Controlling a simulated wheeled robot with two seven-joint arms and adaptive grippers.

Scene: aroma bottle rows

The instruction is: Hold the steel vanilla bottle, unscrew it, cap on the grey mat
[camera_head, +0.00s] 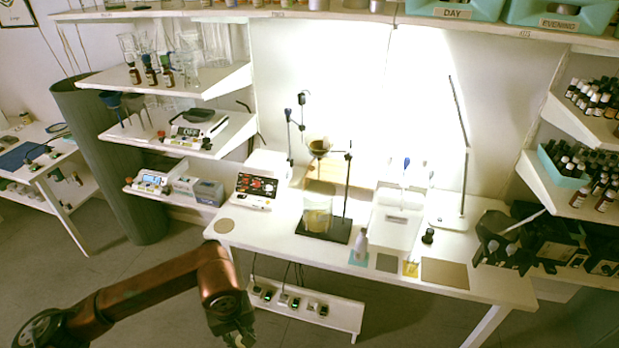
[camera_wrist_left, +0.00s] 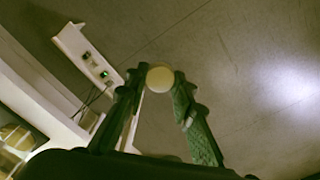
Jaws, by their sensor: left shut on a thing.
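My left gripper (camera_head: 238,338) hangs low in front of the table's left part in the head view. In the left wrist view its fingertips (camera_wrist_left: 158,78) are shut on a small round cream-coloured thing (camera_wrist_left: 160,79), seen end-on over the floor; I cannot tell whether it is a cap or a bottle end.
A yellow mat (camera_head: 410,269) with a small item and a bare brown mat (camera_head: 444,273) lie further right. A dark stand (camera_head: 323,229) with a beaker (camera_head: 317,214) and a white device (camera_head: 398,222) stand behind. A power strip shelf (camera_head: 305,303) hangs below the table.

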